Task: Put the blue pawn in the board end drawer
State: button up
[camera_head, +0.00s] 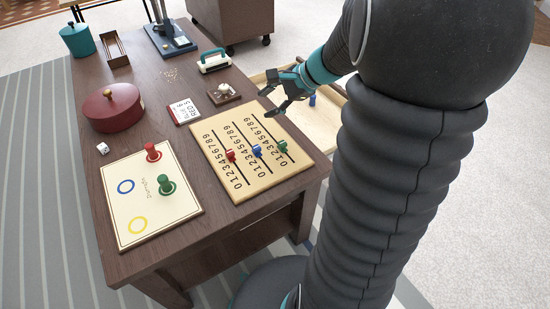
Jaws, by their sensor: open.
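A small blue piece (312,100), which looks like the blue pawn, is inside an open pale wood drawer (318,124) at the table's right side. My arm partly hides the drawer, and I cannot tell whether the piece stands upright. My gripper (268,104) is open, with nothing visible between its fingers.
A number scoreboard (232,187) with red, blue and green markers lies left of my arm. A red-and-white card box (184,111), small wooden tray (224,94), teal-handled item (214,61), dark red round box (113,111) and white die (103,148) are on the table (155,90).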

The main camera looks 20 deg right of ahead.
jog(key=s+a+r+n+h, duration=0.2)
jog(key=s+a+n+h, duration=0.1)
jog(key=s+n, duration=0.5)
jog(key=s+a+r+n+h, duration=0.3)
jog(key=s+a+n, duration=0.2)
jog(key=s+n, duration=0.4)
jog(key=shift+s+a+g, duration=0.3)
jog(key=shift+s+a, duration=0.1)
jog(key=shift+s, duration=2.25)
